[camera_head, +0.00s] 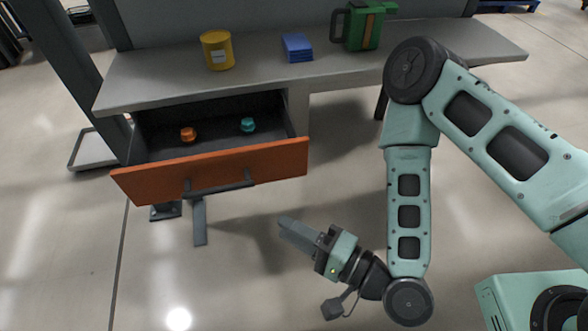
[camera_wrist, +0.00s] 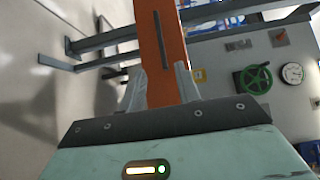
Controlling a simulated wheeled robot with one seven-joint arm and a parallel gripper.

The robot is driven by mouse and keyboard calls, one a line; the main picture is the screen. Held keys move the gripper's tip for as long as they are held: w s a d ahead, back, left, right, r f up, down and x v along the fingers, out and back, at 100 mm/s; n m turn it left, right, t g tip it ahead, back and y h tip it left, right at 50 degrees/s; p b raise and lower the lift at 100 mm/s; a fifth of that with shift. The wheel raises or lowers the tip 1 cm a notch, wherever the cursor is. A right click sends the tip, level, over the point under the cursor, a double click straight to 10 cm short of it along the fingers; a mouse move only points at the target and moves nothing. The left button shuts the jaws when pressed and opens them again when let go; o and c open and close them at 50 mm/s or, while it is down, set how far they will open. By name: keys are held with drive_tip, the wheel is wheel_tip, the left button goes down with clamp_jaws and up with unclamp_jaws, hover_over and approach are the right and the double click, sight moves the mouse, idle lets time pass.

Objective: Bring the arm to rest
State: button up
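My gripper (camera_head: 285,226) hangs in the free space in front of the desk, below and to the right of the drawer front in the head view. It points up and left. In the wrist view its two fingers (camera_wrist: 160,82) stand apart with nothing held between them. The orange drawer front (camera_head: 215,171) is behind them, also visible in the wrist view (camera_wrist: 158,45). My arm is bent, with its elbow high in front of the desk's right part.
The drawer is pulled open, holding an orange knob-like piece (camera_head: 188,134) and a teal one (camera_head: 248,125). On the grey desk (camera_head: 150,85) are a yellow can (camera_head: 217,50), a blue block (camera_head: 297,48) and a green canister (camera_head: 363,27). Floor below the drawer is largely clear.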

drive_tip(key=w+d+r+n+g+h, duration=0.3)
drive_tip(key=w+n+g+h, duration=0.35)
drive_tip(key=n, duration=0.65)
drive_tip(key=s+d+r+n+g+h, duration=0.1)
drive_tip(key=s+d+r+g+h, duration=0.1)
drive_tip(key=s+d+r+h, duration=0.35)
drive_tip(key=s+d+r+g+h+p, duration=0.1)
drive_tip(key=s+d+r, duration=0.15)
drive_tip(key=r, duration=0.25)
drive_tip(key=s+d+r+h, duration=0.2)
drive_tip(key=d+r, duration=0.1)
drive_tip(key=r, duration=0.1)
wheel_tip(320, 180, up, 11)
drive_tip(key=p, duration=1.1)
drive_tip(key=shift+d, duration=0.15)
